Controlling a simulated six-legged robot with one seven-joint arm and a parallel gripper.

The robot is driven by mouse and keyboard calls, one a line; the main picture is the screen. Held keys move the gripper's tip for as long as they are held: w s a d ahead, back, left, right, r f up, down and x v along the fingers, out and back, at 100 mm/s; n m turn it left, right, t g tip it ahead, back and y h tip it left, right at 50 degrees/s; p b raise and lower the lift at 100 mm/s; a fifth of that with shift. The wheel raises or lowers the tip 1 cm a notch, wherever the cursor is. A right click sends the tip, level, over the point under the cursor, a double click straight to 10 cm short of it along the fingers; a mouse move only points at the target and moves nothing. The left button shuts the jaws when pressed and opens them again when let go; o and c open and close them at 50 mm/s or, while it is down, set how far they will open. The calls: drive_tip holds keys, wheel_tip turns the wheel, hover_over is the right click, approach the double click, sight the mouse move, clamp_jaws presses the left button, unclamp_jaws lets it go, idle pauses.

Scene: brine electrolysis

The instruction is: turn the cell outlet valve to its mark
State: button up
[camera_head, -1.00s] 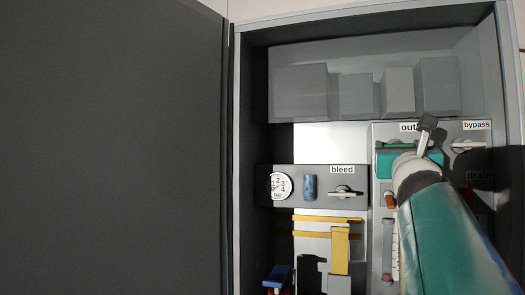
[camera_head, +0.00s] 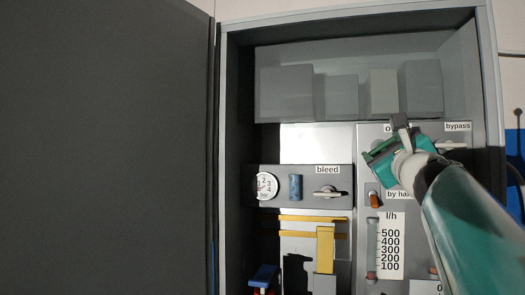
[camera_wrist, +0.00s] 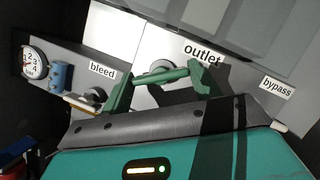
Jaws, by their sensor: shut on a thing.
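The outlet valve is on a grey panel under the label "outlet" (camera_wrist: 202,53). In the wrist view its round grey hub (camera_wrist: 162,65) shows behind my green fingers. My gripper (camera_wrist: 160,78) is at this valve and shut on its handle; the fingers hide most of the handle. In the head view my gripper (camera_head: 386,145) covers the valve and most of its label, and its teal body is tilted. The valve's mark cannot be made out in either view.
The bypass valve (camera_head: 452,145) is close on the right. The bleed valve (camera_head: 328,192), a blue cylinder (camera_head: 295,187) and a round gauge (camera_head: 266,186) are on the left. An l/h flow scale (camera_head: 390,246) is below. Grey boxes (camera_head: 424,88) stand above. A dark door (camera_head: 105,150) fills the left.

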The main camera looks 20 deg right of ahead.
drive_tip(key=n+y, duration=0.1)
drive_tip(key=n, duration=0.2)
drive_tip(key=n+y, duration=0.2)
drive_tip(key=n, duration=0.2)
drive_tip(key=shift+r+g, duration=0.2)
drive_tip(key=shift+g, duration=0.1)
drive_tip(key=n, duration=0.3)
drive_tip(key=n+g+y, duration=0.1)
drive_tip(key=n, duration=0.1)
drive_tip(key=shift+r+n+g+y, duration=0.1)
drive_tip(key=shift+n+g+y, duration=0.2)
drive_tip(key=shift+n, duration=0.1)
drive_tip(key=o, duration=1)
drive_tip(key=shift+a, duration=0.1)
drive_tip(key=shift+s, duration=0.1)
